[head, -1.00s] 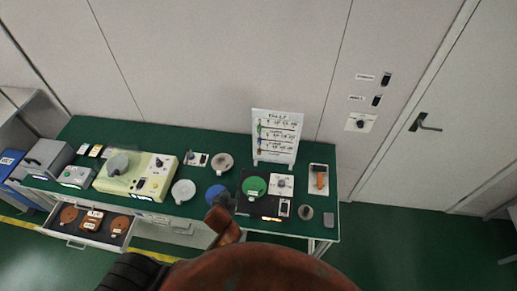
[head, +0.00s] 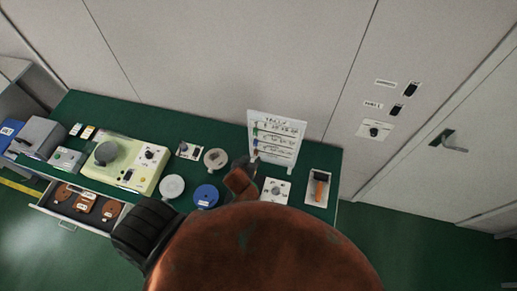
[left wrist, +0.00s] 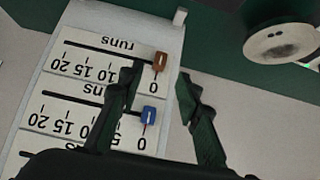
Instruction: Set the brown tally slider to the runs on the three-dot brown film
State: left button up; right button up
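The white tally board (head: 290,128) stands at the back of the green table and shows upside down in the left wrist view (left wrist: 90,25). There the brown slider (left wrist: 160,62) sits at the 0 end of its runs scale. The blue slider (left wrist: 149,115) is also at 0 on the neighbouring row. My left gripper (left wrist: 160,88) is open and empty, its fingertips just short of the brown slider, apart from it in the picture. In the head view the left gripper (head: 241,174) is in front of the board. Brown films (head: 85,201) lie in the open drawer; their dots are too small to read. My right gripper is out of view.
A cream machine (head: 125,165) stands further left. My arm hides the table's front middle.

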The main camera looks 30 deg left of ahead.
aim_at(255, 154)
pick_arm(q)
jog(key=x, duration=0.7)
jog(key=shift+f, duration=0.1)
grip_shut()
dwell(0.6)
